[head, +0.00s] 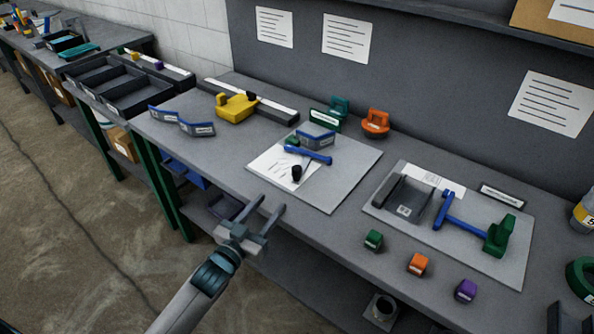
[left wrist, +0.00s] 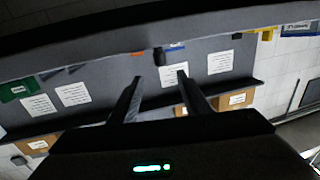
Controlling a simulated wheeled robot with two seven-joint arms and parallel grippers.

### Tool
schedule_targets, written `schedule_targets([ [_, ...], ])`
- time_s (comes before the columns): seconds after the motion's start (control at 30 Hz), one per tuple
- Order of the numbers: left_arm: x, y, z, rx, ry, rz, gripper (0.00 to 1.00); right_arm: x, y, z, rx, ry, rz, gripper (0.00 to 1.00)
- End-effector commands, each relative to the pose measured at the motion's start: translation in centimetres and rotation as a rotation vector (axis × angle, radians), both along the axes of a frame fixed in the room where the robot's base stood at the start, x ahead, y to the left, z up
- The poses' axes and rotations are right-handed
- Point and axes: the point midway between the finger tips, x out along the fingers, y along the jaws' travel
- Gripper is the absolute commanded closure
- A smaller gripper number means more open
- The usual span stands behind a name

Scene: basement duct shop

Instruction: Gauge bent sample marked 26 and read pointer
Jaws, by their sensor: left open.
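My left gripper (head: 269,205) is open and empty, in front of the bench's front edge. Its parted fingers also show in the left wrist view (left wrist: 160,76). A blue-edged grey bent piece (head: 317,137) stands on the middle grey board (head: 345,178), behind a blue pointer-like bar (head: 309,155) and a black knob (head: 297,172) on a printed white sheet (head: 266,166). Two similar bent pieces (head: 166,112) (head: 197,128) lie on the bench at the left. Their labels are too small to read, so I cannot tell which is 26. My right gripper is out of view.
The right board (head: 510,268) holds a dark bracket (head: 406,194), a blue bar (head: 461,216) and a green block (head: 501,235). Small green (head: 373,240), orange (head: 418,264) and purple (head: 466,290) blocks line the front. A yellow tool (head: 234,107) stands behind. The bench's left front is clear.

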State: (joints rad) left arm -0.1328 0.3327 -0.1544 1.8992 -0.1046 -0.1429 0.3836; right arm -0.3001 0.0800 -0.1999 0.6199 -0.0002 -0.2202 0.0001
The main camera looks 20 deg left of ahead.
Motion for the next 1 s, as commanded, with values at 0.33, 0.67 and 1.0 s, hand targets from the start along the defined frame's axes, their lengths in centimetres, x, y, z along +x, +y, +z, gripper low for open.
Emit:
schedule_targets([
  [0.33, 4.9, -0.9, 0.3, 0.001, -0.001, 0.001, 0.57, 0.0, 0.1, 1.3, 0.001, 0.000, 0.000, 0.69],
  [0.67, 10.8, -2.1, 0.3, 0.000, -0.001, 0.000, 0.57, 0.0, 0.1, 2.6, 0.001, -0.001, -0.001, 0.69],
  [1.0, 15.2, -2.9, 0.1, 0.000, 0.000, 0.000, 0.57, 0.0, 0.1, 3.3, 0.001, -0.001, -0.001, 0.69],
])
